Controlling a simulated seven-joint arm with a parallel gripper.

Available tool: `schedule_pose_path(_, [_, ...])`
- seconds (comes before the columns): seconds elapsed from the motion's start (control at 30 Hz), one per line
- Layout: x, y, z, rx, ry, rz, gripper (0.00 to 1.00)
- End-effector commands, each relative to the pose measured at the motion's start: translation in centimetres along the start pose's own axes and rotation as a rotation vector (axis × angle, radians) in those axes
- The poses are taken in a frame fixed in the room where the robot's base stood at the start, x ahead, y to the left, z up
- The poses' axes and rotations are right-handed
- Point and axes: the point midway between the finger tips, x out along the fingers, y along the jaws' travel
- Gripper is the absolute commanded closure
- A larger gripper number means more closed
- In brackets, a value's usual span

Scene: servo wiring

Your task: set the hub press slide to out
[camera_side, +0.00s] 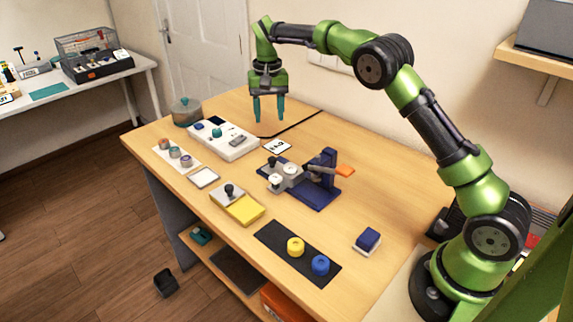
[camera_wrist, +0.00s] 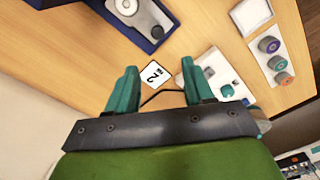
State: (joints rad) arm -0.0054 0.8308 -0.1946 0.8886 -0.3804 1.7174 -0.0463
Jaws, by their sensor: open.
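The hub press (camera_side: 318,193) is a dark blue fixture in the middle of the table, with an upright block and a lever ending in an orange grip (camera_side: 345,170). A light grey slide-like part (camera_side: 287,175) with round tops and a dark knob lies at its left side. I cannot tell whether this part is in or out. In the wrist view, part of the blue press (camera_wrist: 120,30) and its grey part show at the top left. My gripper (camera_side: 268,120) hangs above the table behind the press, apart from it. Its teal fingers (camera_wrist: 159,72) are open and empty.
A white numbered card (camera_side: 277,147) lies behind the press. A white device (camera_side: 222,140), a strip of round parts (camera_side: 176,155), and a yellow box (camera_side: 240,207) stand left. A dark mat (camera_side: 297,250) with yellow and blue rings and a blue block (camera_side: 368,240) are in front.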

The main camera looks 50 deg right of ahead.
Motion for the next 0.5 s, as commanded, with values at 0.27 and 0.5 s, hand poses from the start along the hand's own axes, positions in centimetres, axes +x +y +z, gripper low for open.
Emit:
schedule_pose_path(0.27, [-2.5, 0.0, -0.1, 0.001, 0.001, 0.0, 0.48])
schedule_pose_path(0.5, [-2.5, 0.1, 0.0, 0.001, 0.0, 0.0, 0.48])
